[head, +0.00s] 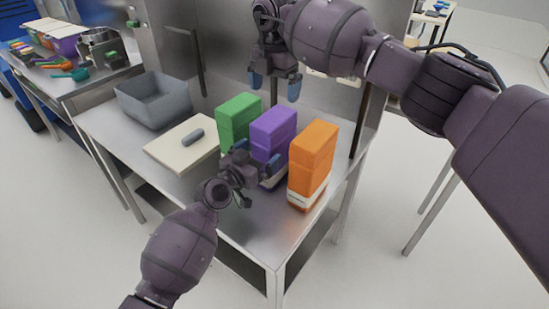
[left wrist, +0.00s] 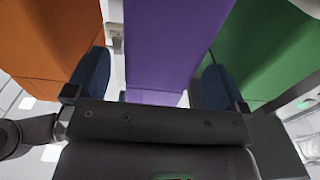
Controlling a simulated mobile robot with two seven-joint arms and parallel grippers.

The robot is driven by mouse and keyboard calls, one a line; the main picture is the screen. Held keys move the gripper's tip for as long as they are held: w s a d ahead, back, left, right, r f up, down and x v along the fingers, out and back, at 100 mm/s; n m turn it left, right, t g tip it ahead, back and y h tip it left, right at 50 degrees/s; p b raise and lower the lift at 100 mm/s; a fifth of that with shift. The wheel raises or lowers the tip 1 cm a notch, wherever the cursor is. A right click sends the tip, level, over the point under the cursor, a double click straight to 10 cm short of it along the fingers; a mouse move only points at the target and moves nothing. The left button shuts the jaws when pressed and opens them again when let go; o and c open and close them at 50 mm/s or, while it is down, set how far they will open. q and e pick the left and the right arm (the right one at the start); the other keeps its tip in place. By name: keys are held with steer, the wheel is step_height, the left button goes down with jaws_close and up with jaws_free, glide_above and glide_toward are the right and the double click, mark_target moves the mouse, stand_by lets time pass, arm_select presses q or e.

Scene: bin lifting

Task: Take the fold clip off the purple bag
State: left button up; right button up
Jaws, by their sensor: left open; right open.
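The purple bag (head: 273,132) stands upright on the steel table between a green bag (head: 238,118) and an orange bag (head: 313,155). I cannot make out a fold clip on it. My left gripper (head: 256,157) is open at the near side of the purple bag, low down. In the left wrist view the purple bag (left wrist: 172,45) rises between the two spread fingers of the left gripper (left wrist: 153,82); I cannot tell whether they touch it. My right gripper (head: 275,84) is open and empty, above and behind the bags.
A small grey rounded piece (head: 193,137) lies on a cream board (head: 170,155) left of the bags. A grey bin (head: 153,103) stands behind the board. The orange and green bags flank my left fingers closely. A steel cabinet (head: 225,45) stands behind the table.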

mark_target(274, 117)
arm_select(q)
steer(key=shift+x, duration=2.1)
steer(key=shift+c, duration=0.5)
steer(key=c, duration=1.2)
arm_select(e)
steer(key=shift+d, duration=0.1)
steer(key=shift+s+a+r+n+t+h, duration=0.2)
steer(key=shift+s+a+n+t+h, duration=0.3)
steer(key=shift+s+a+t+h, duration=0.35)
steer(key=shift+s+a+r+t+h, duration=0.1)
steer(key=shift+s+a+t+h, duration=0.2)
steer(key=shift+s+t, duration=0.45)
steer(key=shift+a+r+m, duration=0.1)
steer(key=shift+m, duration=0.2)
steer(key=shift+t, duration=0.3)
steer(key=x, duration=1.2)
steer(key=shift+s, duration=0.1)
